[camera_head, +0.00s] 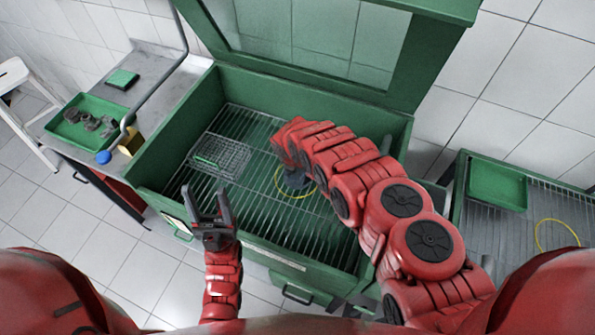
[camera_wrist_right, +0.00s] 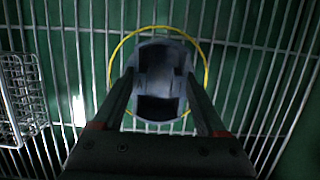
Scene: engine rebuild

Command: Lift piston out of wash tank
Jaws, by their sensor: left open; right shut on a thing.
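The green wash tank (camera_head: 172,150) stands open with a metal grate inside. The dark grey piston (camera_wrist_right: 160,72) is between the two fingers of my right gripper (camera_wrist_right: 160,98), which is shut on it, above the grate and within the outline of a yellow ring (camera_wrist_right: 116,52). I cannot tell whether the piston touches the grate. In the head view the piston (camera_head: 294,179) is partly hidden by my right arm. The yellow ring (camera_head: 280,190) also shows there. My left gripper (camera_head: 208,200) is open and empty, at the tank's front edge.
A wire basket (camera_head: 220,155) sits on the grate to the left. The raised lid (camera_head: 425,60) stands at the back. On the left bench is a green tray (camera_head: 75,138) with grey parts. On the right, a rack holds a green tray (camera_head: 497,186) and another yellow ring (camera_head: 540,235).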

